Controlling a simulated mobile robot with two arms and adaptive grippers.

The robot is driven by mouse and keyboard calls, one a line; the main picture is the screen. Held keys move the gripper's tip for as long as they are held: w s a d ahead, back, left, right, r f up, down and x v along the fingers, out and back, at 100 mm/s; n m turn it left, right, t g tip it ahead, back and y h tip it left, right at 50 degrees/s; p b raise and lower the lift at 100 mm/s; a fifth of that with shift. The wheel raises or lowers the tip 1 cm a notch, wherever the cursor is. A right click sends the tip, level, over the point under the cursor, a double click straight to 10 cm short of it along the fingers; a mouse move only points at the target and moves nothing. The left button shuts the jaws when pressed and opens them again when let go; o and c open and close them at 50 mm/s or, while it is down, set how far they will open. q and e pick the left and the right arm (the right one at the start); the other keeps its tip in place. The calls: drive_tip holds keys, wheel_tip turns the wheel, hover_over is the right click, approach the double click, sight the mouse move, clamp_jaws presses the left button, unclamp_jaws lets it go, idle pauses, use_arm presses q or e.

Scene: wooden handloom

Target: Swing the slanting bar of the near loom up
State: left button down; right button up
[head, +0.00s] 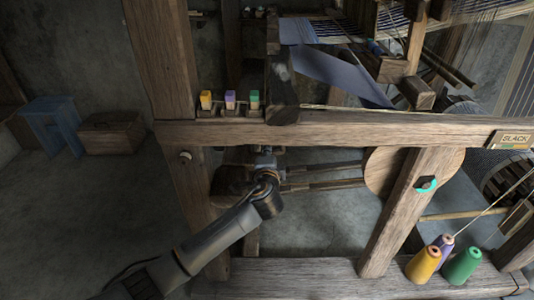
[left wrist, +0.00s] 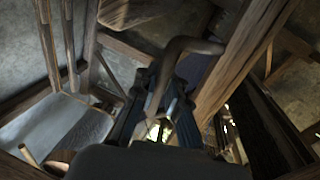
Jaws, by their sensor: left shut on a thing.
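The near loom (head: 330,128) is a wooden frame with a thick level beam. Below the beam, a slanting wooden bar (head: 395,215) with a teal ring runs from upper right to the lower rail. My left gripper (head: 265,160) is under the beam, left of this bar and apart from it, beside a dark rounded wooden part (head: 232,181). In the left wrist view, a curved brown bar (left wrist: 178,60) passes between the fingers of my left gripper (left wrist: 160,100), which is shut on it. I cannot tell what this curved bar joins. My right gripper is out of view.
Yellow, purple and green cones (head: 424,264) stand by the lower rail (head: 300,278). A SLACK sign (head: 510,139) is at right. A blue stool (head: 52,122) and wooden box (head: 111,133) stand left; floor between is clear.

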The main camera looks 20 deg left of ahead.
use_arm(q)
drive_tip(key=shift+d, duration=0.15)
drive_tip(key=c, duration=1.4)
unclamp_jaws()
drive_tip(key=shift+s+r, duration=0.2)
drive_tip(key=v, duration=1.2)
drive_tip(key=shift+f, duration=0.1)
